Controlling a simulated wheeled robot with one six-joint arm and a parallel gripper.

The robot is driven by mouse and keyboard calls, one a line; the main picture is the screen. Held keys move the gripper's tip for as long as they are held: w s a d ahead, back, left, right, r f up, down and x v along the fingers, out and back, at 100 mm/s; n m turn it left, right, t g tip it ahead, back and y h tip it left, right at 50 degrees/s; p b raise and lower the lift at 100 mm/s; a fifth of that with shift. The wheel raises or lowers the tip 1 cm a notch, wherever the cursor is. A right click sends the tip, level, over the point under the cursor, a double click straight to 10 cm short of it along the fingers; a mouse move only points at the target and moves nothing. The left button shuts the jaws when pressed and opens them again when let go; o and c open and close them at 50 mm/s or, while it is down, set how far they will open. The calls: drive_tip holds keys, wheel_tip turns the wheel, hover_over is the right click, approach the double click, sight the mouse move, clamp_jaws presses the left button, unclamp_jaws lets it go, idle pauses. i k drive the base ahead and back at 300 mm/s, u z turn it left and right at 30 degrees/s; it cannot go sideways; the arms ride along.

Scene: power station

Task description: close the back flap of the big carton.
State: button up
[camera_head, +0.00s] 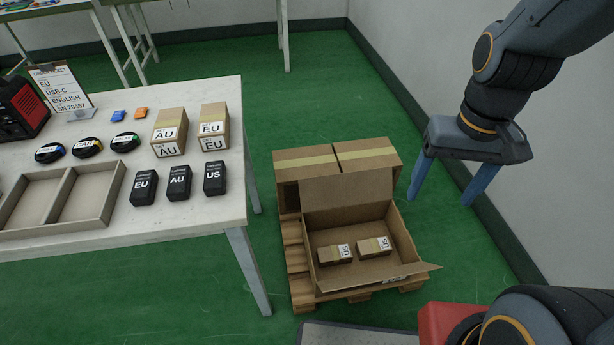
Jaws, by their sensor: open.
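The big carton (402,236) sits open on a wooden pallet, right of the table. Its back flap (345,190) stands up, tilted, along the far edge of the opening. Its front flap (378,282) spreads outward at the near side. Inside lie two small boxes marked US, a left one (335,254) and a right one (374,246). My gripper (440,200) is open and empty, fingers pointing down, to the right of the back flap and apart from the carton.
Closed, taped cartons (368,152) stand directly behind the back flap. The pallet (296,262) shows at the left and front. The white table (232,196) with boxes and chargers stands left. A wall (540,190) bounds the right; green floor lies between.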

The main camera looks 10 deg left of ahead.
sight(349, 189)
drive_tip(key=u, duration=2.15)
drive_tip(key=k, duration=0.5)
drive_tip(key=z, duration=1.6)
drive_tip(key=i, duration=0.5)
drive_tip(key=u, duration=0.05)
